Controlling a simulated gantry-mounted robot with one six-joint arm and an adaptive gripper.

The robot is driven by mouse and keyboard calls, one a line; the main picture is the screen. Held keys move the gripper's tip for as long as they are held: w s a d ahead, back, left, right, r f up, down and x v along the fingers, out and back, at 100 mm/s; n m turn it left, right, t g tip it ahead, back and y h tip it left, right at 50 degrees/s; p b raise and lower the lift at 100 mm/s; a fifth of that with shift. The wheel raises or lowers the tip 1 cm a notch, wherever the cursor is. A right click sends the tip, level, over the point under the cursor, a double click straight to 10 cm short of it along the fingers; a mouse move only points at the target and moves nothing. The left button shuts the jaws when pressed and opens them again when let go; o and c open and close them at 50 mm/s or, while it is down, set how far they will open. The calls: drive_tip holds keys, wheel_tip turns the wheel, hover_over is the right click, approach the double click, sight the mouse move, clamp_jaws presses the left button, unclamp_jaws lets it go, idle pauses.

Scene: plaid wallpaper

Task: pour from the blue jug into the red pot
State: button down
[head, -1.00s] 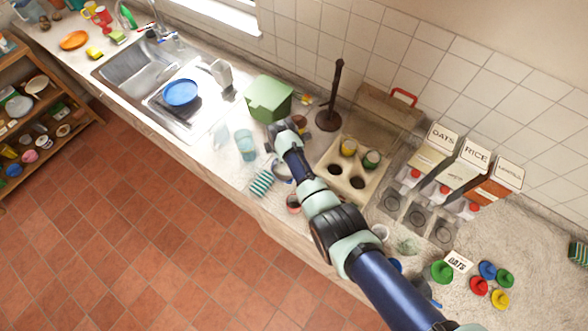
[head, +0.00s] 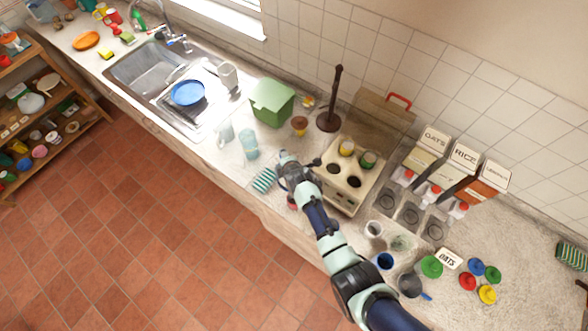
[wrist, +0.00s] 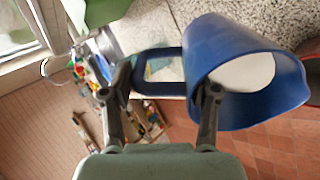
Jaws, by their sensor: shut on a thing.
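The blue jug (wrist: 235,75) fills the right of the wrist view. Its open mouth faces right and toward the camera, with a white inside; whether that is contents or lining I cannot tell. My gripper (wrist: 162,100) is shut on the jug's handle (wrist: 160,58). In the head view my gripper (head: 290,168) is over the counter's front part, and the jug cannot be made out there. A red-rimmed dark thing, probably the red pot (wrist: 313,68), is cut off at the wrist view's right edge. A small red patch (head: 292,203) shows beside my arm in the head view.
A striped cloth (head: 264,180) and a clear blue glass (head: 249,144) stand left of my gripper. A beige holder with cups (head: 345,190) is to the right. A green box (head: 272,102) and a dark post (head: 329,118) stand behind. The sink (head: 145,68) is far left.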

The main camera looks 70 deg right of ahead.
drive_tip(key=shift+r, duration=0.15)
drive_tip(key=shift+s+a+b, duration=0.1)
drive_tip(key=shift+a+b, duration=0.05)
drive_tip(key=shift+b, duration=0.15)
drive_tip(key=shift+s+a+t+h+b, duration=0.35)
drive_tip(key=shift+t+h+b, duration=0.25)
drive_tip(key=shift+h+b, duration=0.2)
idle(0.8)
drive_tip(key=shift+s+a+r+t+h+b, duration=0.3)
drive_tip(key=shift+a+r+t+h+b, duration=0.15)
drive_tip(key=shift+b, duration=0.4)
idle(2.5)
